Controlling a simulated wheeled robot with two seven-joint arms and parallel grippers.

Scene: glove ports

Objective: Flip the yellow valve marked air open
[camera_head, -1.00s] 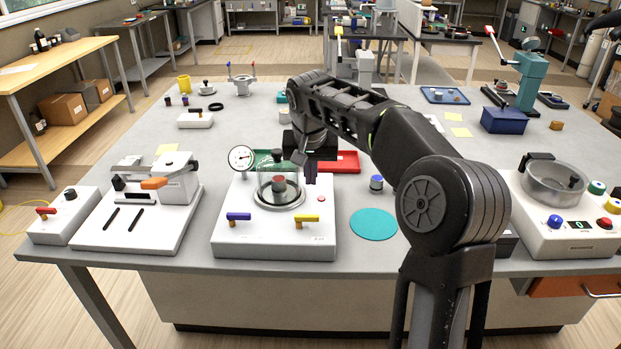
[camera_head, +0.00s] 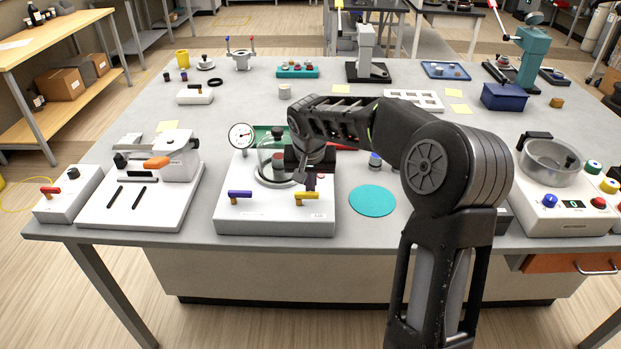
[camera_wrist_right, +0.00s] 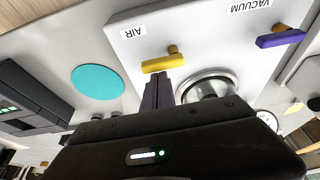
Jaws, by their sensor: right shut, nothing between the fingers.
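The yellow valve (camera_head: 306,196) sits at the front right of the white console (camera_head: 272,222); its bar handle lies crosswise, left to right, on a brassy stem. In the right wrist view the yellow valve (camera_wrist_right: 158,64) is beside the label AIR (camera_wrist_right: 134,32). My right gripper (camera_head: 310,184) is shut and empty, its fingertips just behind and above the yellow handle. In the wrist view the dark fingers (camera_wrist_right: 162,78) end close to the handle; I cannot tell whether they touch it. My left gripper is not in view.
A purple valve (camera_head: 240,194), beside the label VACUUM (camera_wrist_right: 250,6), is left of the yellow one. A glass bell jar (camera_head: 272,152) and a gauge (camera_head: 241,135) stand behind. A teal disc (camera_head: 372,200) lies flat to the right. The room in front of the console is clear.

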